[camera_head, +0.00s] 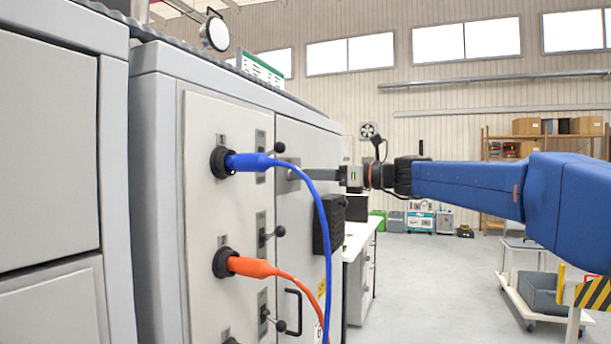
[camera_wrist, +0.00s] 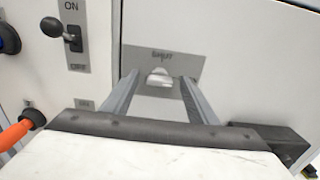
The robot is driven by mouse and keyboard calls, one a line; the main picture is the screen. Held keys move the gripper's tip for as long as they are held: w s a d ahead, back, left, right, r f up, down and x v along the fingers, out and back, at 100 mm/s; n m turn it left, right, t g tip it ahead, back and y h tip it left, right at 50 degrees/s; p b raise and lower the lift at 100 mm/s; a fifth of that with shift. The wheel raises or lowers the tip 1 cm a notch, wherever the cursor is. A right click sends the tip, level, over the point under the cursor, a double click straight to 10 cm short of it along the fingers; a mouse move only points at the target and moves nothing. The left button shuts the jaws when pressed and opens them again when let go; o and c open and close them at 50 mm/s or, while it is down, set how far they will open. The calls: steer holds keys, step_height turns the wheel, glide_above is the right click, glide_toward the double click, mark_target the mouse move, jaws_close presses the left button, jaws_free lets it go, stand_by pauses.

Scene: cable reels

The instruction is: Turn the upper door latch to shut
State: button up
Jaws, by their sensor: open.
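The upper door latch (camera_wrist: 159,77) is a small pale knob on a grey plate (camera_wrist: 196,62) marked SHUT, seen upside down or blurred, on the cabinet door. My gripper (camera_wrist: 160,88) is open, with one finger on each side of the latch knob and nothing visibly clamped. I cannot tell whether the fingers touch the knob. In the head view my gripper (camera_head: 312,174) reaches in from the right against the plate (camera_head: 284,180), and its fingers hide the knob there.
Left of the door are a black-knobbed switch (camera_wrist: 66,32) marked ON and OFF, a blue cable plug (camera_head: 250,162) and an orange plug (camera_head: 250,266). A black box (camera_head: 330,222) sits on the door below my gripper, above a black handle (camera_head: 293,312).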

steer(key=shift+w+a, duration=0.1)
steer(key=shift+a, duration=0.35)
steer(key=c, duration=1.1)
steer(key=shift+o, duration=0.2)
